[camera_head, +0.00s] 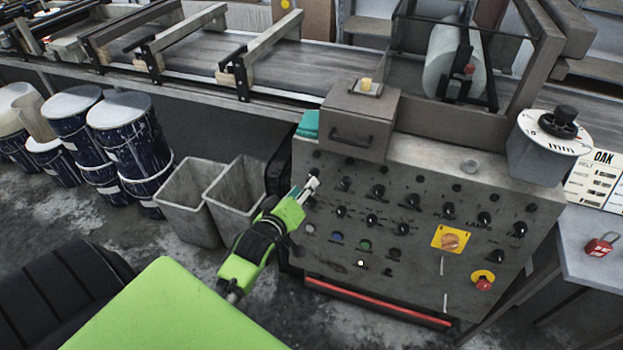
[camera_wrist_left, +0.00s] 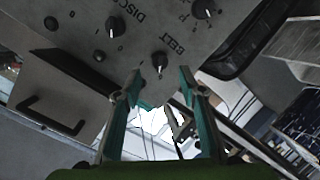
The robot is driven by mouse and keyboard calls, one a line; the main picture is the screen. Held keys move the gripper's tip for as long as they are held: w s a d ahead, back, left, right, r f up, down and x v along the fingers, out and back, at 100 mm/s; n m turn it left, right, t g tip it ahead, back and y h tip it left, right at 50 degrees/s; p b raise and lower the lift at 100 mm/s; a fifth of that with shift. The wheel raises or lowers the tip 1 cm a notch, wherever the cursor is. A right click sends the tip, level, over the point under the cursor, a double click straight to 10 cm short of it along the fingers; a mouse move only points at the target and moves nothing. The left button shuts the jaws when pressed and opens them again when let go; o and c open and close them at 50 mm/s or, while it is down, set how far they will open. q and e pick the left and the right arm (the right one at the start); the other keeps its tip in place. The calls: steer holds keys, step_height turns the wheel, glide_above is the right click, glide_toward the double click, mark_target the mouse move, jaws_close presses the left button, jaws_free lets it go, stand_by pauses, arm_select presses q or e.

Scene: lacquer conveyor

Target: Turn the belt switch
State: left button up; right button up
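The belt switch (camera_wrist_left: 160,62) is a small black rotary knob with a pale pointer mark, beside the printed word BELT on the grey control panel (camera_head: 400,245). In the left wrist view it shows just ahead of the gap between my left fingertips. My left gripper (camera_head: 313,184) is at the panel's upper left. In the wrist view its two teal fingers (camera_wrist_left: 160,76) are apart with nothing between them. I cannot tell whether they touch the panel. In the head view I cannot pick out the belt switch; the gripper seems to cover it. My right gripper is not in view.
Several similar black knobs (camera_head: 378,191) sit to the right, with a DISC knob (camera_wrist_left: 113,28) close by. A box with a handle (camera_head: 356,125) stands on the panel top. Grey bins (camera_head: 190,195) stand left.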

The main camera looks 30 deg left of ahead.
mark_target(313, 175)
arm_select(q)
steer(key=x, duration=0.6)
steer(key=shift+w, duration=0.15)
jaws_close()
